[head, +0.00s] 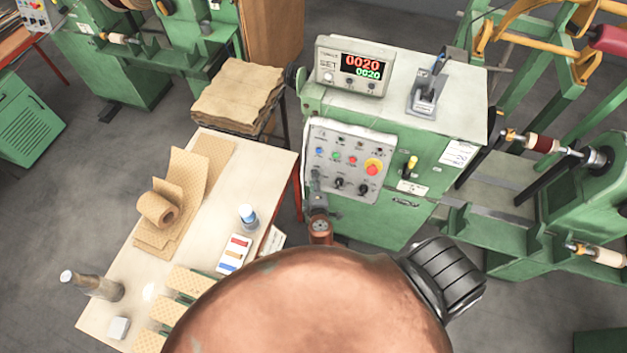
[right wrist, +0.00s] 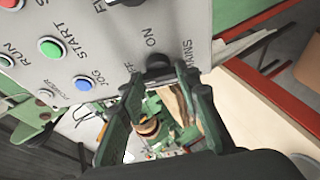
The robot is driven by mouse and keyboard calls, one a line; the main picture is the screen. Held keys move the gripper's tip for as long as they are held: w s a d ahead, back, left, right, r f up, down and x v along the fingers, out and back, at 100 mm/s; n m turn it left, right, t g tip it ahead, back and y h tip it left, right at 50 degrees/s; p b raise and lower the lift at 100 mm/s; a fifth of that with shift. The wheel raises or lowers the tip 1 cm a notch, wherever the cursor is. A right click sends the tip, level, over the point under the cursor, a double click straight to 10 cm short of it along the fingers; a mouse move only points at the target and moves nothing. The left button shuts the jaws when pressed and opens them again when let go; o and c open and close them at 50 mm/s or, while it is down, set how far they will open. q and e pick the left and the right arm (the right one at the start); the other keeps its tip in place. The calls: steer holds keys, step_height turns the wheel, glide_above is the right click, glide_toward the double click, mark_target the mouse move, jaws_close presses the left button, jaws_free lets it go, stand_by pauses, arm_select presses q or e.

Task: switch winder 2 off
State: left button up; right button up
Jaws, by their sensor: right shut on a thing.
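A green winder (head: 385,215) stands in the middle of the head view. Its counter box (head: 355,68) is lit and reads 0020 in red and 0020 in green. In the right wrist view, the black mains switch (right wrist: 158,65) sits beside the words ON and MAINS. My right gripper (right wrist: 161,80) is shut on this switch; its fingers stand on either side. In the head view my right gripper (head: 317,190) is at the panel's lower left corner. The switch's setting is hidden.
Other green machines stand left and right. My copper-coloured arm covers the bottom middle.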

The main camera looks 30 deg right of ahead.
steer(key=o, duration=1.2)
steer(key=shift+c, duration=0.2)
steer(key=shift+s, duration=0.1)
steer(key=v, duration=1.2)
